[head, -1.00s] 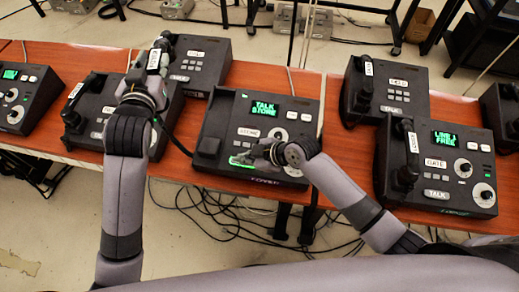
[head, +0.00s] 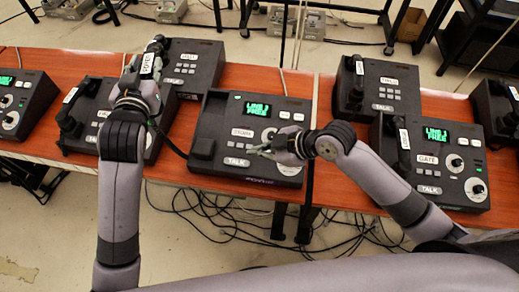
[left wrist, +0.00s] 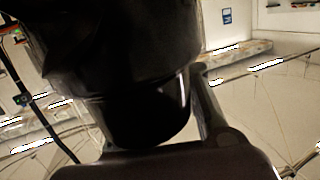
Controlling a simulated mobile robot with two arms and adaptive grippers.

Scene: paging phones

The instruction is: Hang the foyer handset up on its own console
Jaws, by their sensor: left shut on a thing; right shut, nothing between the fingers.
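The foyer console (head: 275,170), a dark box with a green screen reading roughly "LINE 1 FREE", stands at mid-table. Its cradle (head: 205,143) at the left is empty. My left gripper (head: 156,50) is shut on a dark handset (head: 150,66) with a small white label, held behind and left of this console; a dark cord runs from there toward the console. The handset fills much of the left wrist view (left wrist: 120,60). My right gripper (head: 262,150) is shut and empty, above the console's front, near its white TALK key (head: 237,162).
A rear console (head: 207,65) stands close beside the held handset; my gripper hides its left side. Another console (head: 88,95) with its handset stands left. Right are the gate console (head: 450,190) and one behind it (head: 390,85), handsets resting on both. Cables hang below the table.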

